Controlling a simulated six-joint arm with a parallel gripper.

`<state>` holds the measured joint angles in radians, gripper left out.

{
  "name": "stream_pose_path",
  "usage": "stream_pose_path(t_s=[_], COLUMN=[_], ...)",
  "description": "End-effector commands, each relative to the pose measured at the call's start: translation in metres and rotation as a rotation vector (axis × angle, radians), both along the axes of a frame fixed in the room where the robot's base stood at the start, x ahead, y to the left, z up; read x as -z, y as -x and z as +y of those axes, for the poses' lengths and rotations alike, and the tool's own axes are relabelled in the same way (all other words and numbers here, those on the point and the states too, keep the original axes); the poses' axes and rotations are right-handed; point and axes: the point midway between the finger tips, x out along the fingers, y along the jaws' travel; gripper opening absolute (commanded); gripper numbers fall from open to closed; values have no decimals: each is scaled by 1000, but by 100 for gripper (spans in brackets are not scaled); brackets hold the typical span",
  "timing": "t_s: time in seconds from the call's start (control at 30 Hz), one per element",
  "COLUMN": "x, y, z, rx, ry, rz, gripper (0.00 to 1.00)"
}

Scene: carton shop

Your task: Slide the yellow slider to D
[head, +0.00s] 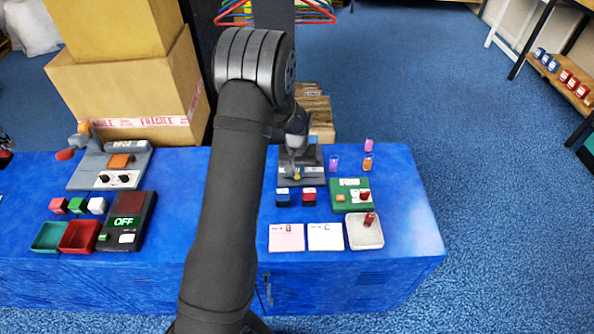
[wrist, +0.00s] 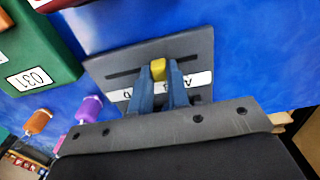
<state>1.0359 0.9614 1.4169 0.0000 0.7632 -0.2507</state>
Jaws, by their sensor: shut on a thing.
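The yellow slider (wrist: 158,69) stands in a dark slot on a grey panel (wrist: 100,67). It sits near the middle of the slot's visible length. My gripper (wrist: 160,84) has its two blue fingers on either side of the slider and is shut on it. A white strip with letters (wrist: 200,79) runs beside the slot, upside down and partly hidden by the fingers; I cannot read every letter. In the head view the panel (head: 313,182) is at the back of the blue bench, with the yellow slider (head: 296,175) small beneath my gripper.
A green box (head: 341,196) and small orange and purple vials stand right of the panel. Blue and red blocks (head: 309,196) sit in front of it. Cartons (head: 130,90) stand behind the bench.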

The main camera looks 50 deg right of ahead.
Motion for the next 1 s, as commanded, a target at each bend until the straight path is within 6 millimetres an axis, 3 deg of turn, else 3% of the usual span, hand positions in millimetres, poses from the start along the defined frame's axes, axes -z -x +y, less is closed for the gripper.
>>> stream_pose_path(t_s=[0.13, 0.4, 0.77, 0.8, 0.87, 1.0], x=[0, 0, -1, -1, -1, 0], y=[8, 42, 47, 47, 47, 46], z=[-8, -42, -47, -47, -47, -46], rx=[2, 3, 0, 0, 0, 0], ry=[0, 0, 2, 2, 2, 1], rz=[0, 0, 1, 1, 1, 0], gripper=[0, 0, 0, 23, 35, 38])
